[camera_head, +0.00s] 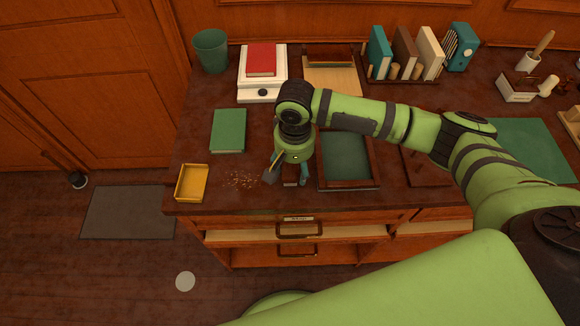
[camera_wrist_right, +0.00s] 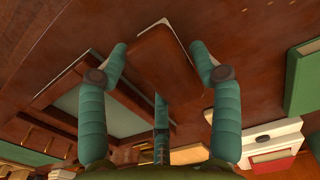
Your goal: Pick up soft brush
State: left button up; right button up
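My right gripper (camera_head: 288,179) is low over the front of the desk, pointing down, with its fingers spread. In the head view the gripper mostly hides this piece. My left gripper is not in view.
Crumbs (camera_head: 242,181) lie left of the gripper, beside a yellow tray (camera_head: 181,184). A green book (camera_head: 228,131) lies behind them. A dark-framed green-lined tray (camera_head: 347,184) is close on the right. A scale (camera_head: 244,90) bears a red book. The desk's front edge is close.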

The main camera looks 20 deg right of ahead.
aim_at(296, 168)
jog(key=c, duration=0.4)
jog(key=shift+r, duration=0.45)
jog(key=r, duration=0.1)
jog(key=s+r+b, duration=0.1)
jog(key=r, duration=0.1)
jog(key=shift+r, duration=0.3)
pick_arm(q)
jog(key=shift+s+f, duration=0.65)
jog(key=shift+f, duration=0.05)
pick_arm(e)
jog(key=s+d+r, duration=0.2)
jog(key=s+r, duration=0.4)
jog(key=s, duration=0.4)
jog(key=shift+s+r, duration=0.25)
jog(key=shift+r, duration=0.05)
